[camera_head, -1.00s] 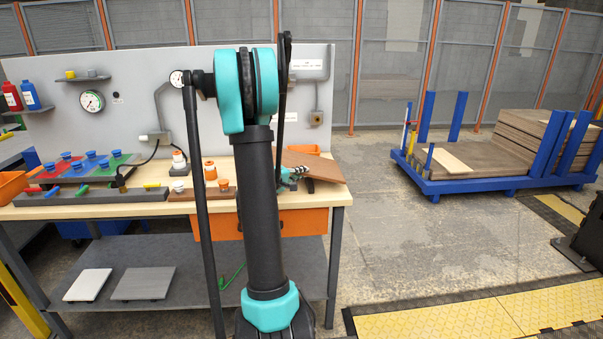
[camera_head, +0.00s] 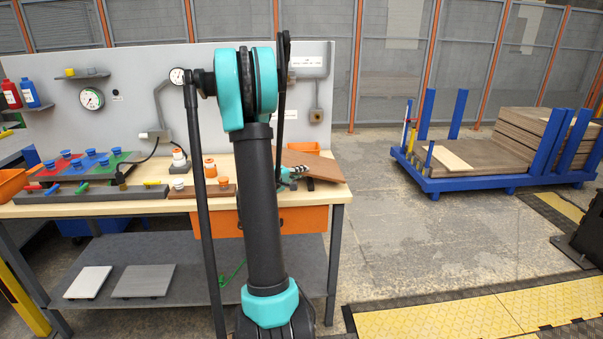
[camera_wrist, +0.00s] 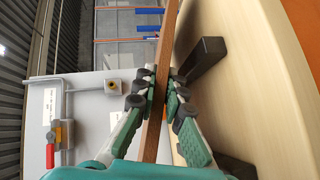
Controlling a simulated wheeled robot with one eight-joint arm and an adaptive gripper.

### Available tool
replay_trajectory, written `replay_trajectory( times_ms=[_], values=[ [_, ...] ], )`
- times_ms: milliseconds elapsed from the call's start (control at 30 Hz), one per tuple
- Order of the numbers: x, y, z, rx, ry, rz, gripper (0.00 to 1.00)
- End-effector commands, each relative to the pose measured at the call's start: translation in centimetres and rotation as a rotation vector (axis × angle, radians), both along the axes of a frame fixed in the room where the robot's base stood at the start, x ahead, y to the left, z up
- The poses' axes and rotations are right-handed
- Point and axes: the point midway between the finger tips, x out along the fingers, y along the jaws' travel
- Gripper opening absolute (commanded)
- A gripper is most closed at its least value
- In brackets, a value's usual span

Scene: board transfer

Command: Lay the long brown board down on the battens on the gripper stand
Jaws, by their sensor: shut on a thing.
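The brown board (camera_head: 322,167) shows behind my arm at the right end of the workbench, slanting down to the right. Its left part is hidden by my arm. My gripper (camera_head: 291,175) is at its near side. In the wrist view my gripper (camera_wrist: 158,95) is shut on the brown board (camera_wrist: 156,125), which shows edge-on as a narrow strip between the finger pads. A black block (camera_wrist: 206,58) on the pale bench top lies beside the board, apparently one of the battens. A second dark piece (camera_wrist: 234,166) shows at the bottom. I cannot tell whether the board touches them.
The workbench (camera_head: 90,210) holds blue-knobbed parts (camera_head: 90,160), orange-capped bottles (camera_head: 210,168) and a grey back panel (camera_head: 130,75). An orange drawer (camera_head: 300,219) hangs below the bench top. A blue cart (camera_head: 480,183) with stacked boards stands right, across clear floor.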

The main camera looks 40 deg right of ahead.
Motion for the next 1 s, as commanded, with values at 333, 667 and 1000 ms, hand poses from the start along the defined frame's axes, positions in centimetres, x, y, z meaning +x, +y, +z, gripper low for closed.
replay_trajectory(
  times_ms=[333, 667, 1000],
  values=[
    [0.0, 0.0, 0.03, -0.001, 0.0, 0.0, 0.31],
    [0.0, 0.0, 0.03, 0.0, 0.0, 0.0, 0.34],
    [0.0, 0.0, 0.0, 0.0, 0.0, 0.0, 0.36]
  ],
)
